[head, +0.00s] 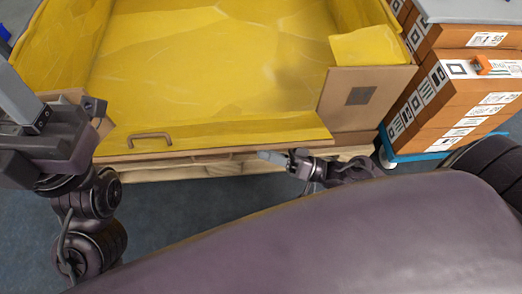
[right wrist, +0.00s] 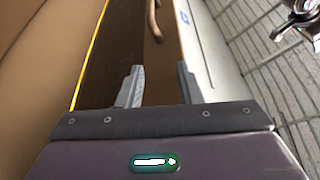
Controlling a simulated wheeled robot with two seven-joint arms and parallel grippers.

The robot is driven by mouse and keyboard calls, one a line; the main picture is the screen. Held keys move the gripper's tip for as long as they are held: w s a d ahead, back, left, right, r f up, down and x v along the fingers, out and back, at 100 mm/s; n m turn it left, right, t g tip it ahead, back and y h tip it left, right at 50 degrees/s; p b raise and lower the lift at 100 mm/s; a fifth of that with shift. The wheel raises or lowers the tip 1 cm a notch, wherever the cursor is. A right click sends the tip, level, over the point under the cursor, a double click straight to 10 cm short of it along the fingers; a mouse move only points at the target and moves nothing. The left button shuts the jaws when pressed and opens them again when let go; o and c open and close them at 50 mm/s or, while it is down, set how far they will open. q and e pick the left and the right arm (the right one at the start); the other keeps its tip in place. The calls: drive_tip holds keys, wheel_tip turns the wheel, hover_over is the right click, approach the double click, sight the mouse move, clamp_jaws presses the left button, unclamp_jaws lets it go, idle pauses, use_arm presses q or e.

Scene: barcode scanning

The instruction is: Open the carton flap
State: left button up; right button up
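The large carton (head: 365,120) has tan walls and a yellow inside. A yellow front flap (head: 230,132) runs along its near edge and carries a brown bar handle (head: 150,138) toward its left end. My right gripper (head: 268,156) is just in front of the flap's lower edge, to the right of the handle. In the right wrist view its two fingers (right wrist: 160,80) stand apart with nothing held between them. A dark brown panel and a curved brown handle (right wrist: 153,20) lie beyond them. My left gripper (head: 50,125) is by the carton's left front corner; its fingers are unclear.
Orange-brown boxes with white labels (head: 450,90) are stacked on a blue wheeled base (head: 425,153) to the right of the carton. A pallet (head: 220,166) lies beneath the carton. Dark floor (head: 180,210) is free in front.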

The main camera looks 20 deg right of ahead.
drive_tip(key=shift+v, duration=0.8)
drive_tip(key=shift+w, duration=0.1)
